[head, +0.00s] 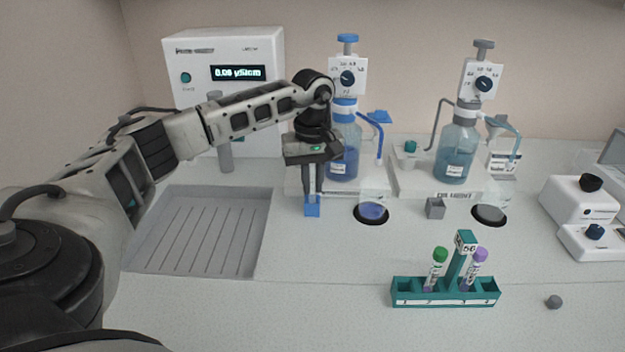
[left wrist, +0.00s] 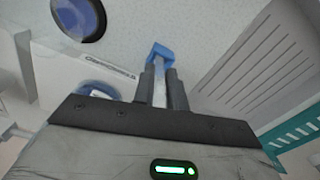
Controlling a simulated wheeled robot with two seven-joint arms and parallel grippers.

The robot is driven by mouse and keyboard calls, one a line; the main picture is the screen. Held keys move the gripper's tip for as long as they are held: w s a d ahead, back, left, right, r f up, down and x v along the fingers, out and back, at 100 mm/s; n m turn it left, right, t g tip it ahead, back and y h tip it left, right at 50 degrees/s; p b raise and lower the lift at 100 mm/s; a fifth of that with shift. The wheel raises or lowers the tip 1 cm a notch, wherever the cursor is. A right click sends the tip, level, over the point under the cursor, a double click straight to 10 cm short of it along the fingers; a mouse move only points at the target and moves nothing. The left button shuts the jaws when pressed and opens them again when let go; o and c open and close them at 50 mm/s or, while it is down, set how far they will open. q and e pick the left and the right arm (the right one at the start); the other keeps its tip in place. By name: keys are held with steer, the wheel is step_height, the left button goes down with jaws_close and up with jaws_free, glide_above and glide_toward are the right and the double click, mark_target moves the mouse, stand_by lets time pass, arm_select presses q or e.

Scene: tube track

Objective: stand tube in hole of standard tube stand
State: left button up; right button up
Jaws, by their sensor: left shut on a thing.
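My left gripper (head: 312,185) points down over the counter, left of the blue-liquid bottle. It also shows in the left wrist view (left wrist: 164,88), shut on a pale, slim tube (left wrist: 159,85). Directly beyond the fingertips is a small blue block (head: 312,210), also in the left wrist view (left wrist: 160,52); it looks like a small stand. The tube's far end meets the block in the picture, but I cannot tell whether it is inside the hole or just above. A similar grey block (head: 435,207) stands farther right. My right gripper is not in view.
A teal rack (head: 445,297) at front right holds a green-capped tube (head: 437,265) and a purple-capped tube (head: 476,265). Two dispenser bottles (head: 343,160) (head: 455,150) stand behind. A grooved tray (head: 200,235) lies left. A beaker (head: 373,210) sits right of the blue block.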

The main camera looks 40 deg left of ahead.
arm_select(q)
steer(key=shift+f, duration=0.7)
stand_by(0.4)
steer(key=o, duration=0.8)
steer(key=shift+o, duration=0.2)
step_height(320, 180, up, 16)
stand_by(1.0)
